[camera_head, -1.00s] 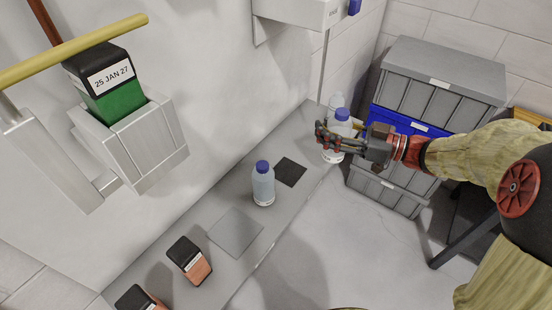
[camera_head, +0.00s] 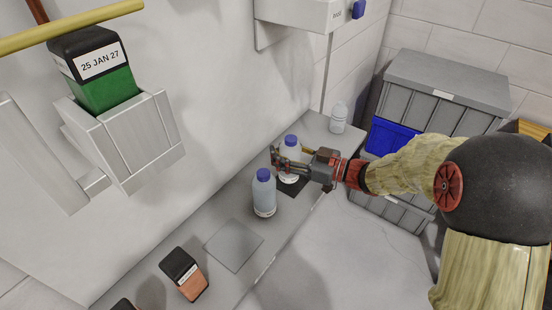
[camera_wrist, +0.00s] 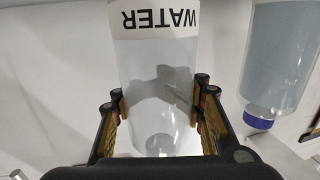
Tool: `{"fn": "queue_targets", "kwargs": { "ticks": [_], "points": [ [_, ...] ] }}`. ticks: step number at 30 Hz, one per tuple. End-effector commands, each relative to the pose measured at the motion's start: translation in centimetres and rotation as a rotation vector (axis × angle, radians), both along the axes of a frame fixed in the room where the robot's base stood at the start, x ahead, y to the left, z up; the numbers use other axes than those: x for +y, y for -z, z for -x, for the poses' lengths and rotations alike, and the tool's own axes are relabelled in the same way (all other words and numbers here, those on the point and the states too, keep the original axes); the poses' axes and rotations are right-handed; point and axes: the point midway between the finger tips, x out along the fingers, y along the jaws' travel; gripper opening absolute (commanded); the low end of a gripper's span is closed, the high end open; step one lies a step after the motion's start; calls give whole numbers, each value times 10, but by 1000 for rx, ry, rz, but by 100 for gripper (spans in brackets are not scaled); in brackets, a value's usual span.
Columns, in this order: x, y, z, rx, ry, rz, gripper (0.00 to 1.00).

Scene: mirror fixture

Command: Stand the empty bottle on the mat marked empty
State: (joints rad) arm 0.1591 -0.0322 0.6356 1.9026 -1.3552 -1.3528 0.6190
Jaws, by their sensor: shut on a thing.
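My gripper (camera_head: 280,163) is shut on a clear bottle (camera_head: 291,150) with a blue cap. In the wrist view the held bottle (camera_wrist: 157,75) looks see-through between the fingers, with a white WATER label upside down. In the head view it is upright over the dark mat (camera_head: 291,187); whether it touches the mat is unclear. A second blue-capped bottle (camera_head: 263,193), bluish and full-looking, stands just left of the gripper; it also shows in the wrist view (camera_wrist: 279,65). A plain grey mat (camera_head: 233,245) lies nearer. I can read no marking on either mat.
A pale clear bottle (camera_head: 338,118) stands at the ledge's far end. Grey crates (camera_head: 440,85) and a blue crate (camera_head: 392,138) are stacked at right. A dispenser (camera_head: 305,12) hangs on the wall above.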

Motion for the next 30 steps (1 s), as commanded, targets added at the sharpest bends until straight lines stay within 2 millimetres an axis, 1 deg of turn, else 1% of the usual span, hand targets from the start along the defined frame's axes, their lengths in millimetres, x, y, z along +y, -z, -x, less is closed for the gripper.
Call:
{"fn": "queue_targets", "kwargs": {
  "ticks": [1,3,11,16,17,30],
  "points": [
    [-1,11,0,4,1,-1,8],
    [-1,18,0,3,1,-1,8],
    [-1,19,0,0,1,0,8],
    [-1,23,0,1,1,0,8],
    [-1,23,0,0,1,0,35],
    [-1,22,0,0,1,0,60]
  ]
}}
